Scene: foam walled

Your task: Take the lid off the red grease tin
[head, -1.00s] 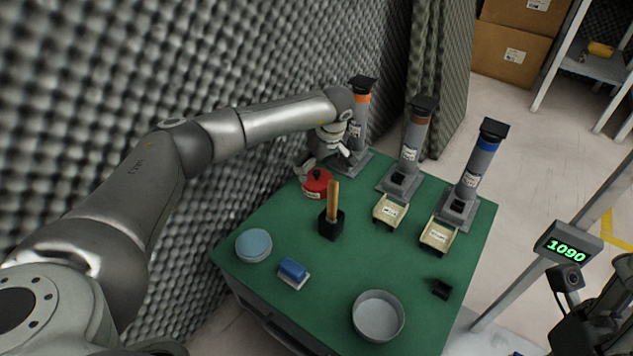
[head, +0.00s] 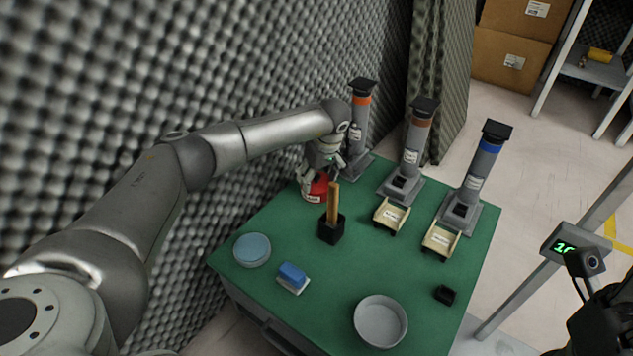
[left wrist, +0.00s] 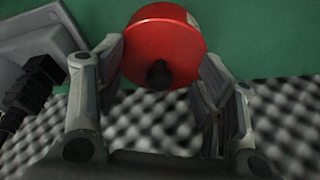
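The red grease tin (head: 315,190) stands at the back left of the green table, near the foam wall, with its lid on. In the left wrist view the red lid (left wrist: 163,38) and its dark knob (left wrist: 159,74) face the camera. My left gripper (head: 318,172) is over the tin in the head view and partly hides it. In the left wrist view the fingers of my left gripper (left wrist: 165,75) are apart, one on each side of the lid, with the knob between them; I cannot tell whether they touch. My right gripper is not clearly seen.
A black holder (head: 331,231) with an upright wooden handle (head: 333,203) stands just in front of the tin. A dispenser with an orange band (head: 357,130) stands close behind. The foam wall (head: 240,60) borders the left side. The front middle of the table (head: 325,305) is clear.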

